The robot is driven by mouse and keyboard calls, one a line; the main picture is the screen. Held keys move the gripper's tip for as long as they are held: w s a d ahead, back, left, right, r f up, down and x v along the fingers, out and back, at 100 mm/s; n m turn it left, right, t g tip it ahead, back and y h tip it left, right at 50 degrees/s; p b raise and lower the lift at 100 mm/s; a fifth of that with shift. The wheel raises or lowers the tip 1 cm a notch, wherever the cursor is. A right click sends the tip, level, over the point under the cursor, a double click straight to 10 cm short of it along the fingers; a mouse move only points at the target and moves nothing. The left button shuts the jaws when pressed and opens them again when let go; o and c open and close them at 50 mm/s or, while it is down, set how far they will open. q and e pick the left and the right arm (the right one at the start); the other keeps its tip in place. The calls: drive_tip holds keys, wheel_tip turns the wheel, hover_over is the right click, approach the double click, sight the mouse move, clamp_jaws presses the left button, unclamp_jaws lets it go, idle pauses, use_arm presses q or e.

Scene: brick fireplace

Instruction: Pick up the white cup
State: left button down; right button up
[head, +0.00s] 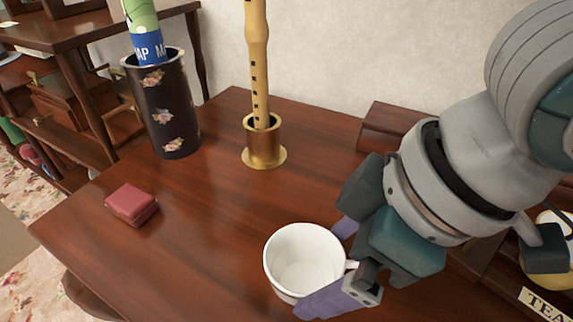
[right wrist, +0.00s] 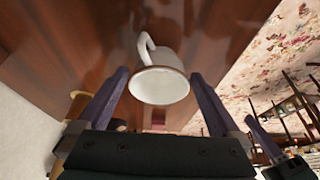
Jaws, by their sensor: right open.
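The white cup (head: 300,262) stands upright and empty on the brown wooden table (head: 215,215), near the bottom middle of the head view. Its handle points right, toward my right gripper (head: 328,266). That gripper is open, with its purple fingers low beside the cup, one on the far side and one on the near side. In the right wrist view the cup (right wrist: 160,85) shows between the two fingers of the gripper (right wrist: 160,76). I cannot tell whether a finger touches it.
A brass holder (head: 264,150) with a wooden flute (head: 257,60) stands behind the cup. A dark floral vase (head: 165,110) is at the back left, a small red box (head: 132,203) at the left. A wooden box (head: 388,128) is behind my right arm.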

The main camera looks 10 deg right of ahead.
sight(324, 265)
drive_tip(key=b+x, duration=0.1)
drive_tip(key=x, duration=0.3)
drive_tip(key=shift+a+f, duration=0.1)
drive_tip(key=shift+a, duration=0.05)
drive_tip(key=c, duration=1)
drive_tip(key=shift+c, duration=0.4)
drive_tip(key=shift+r, duration=0.2)
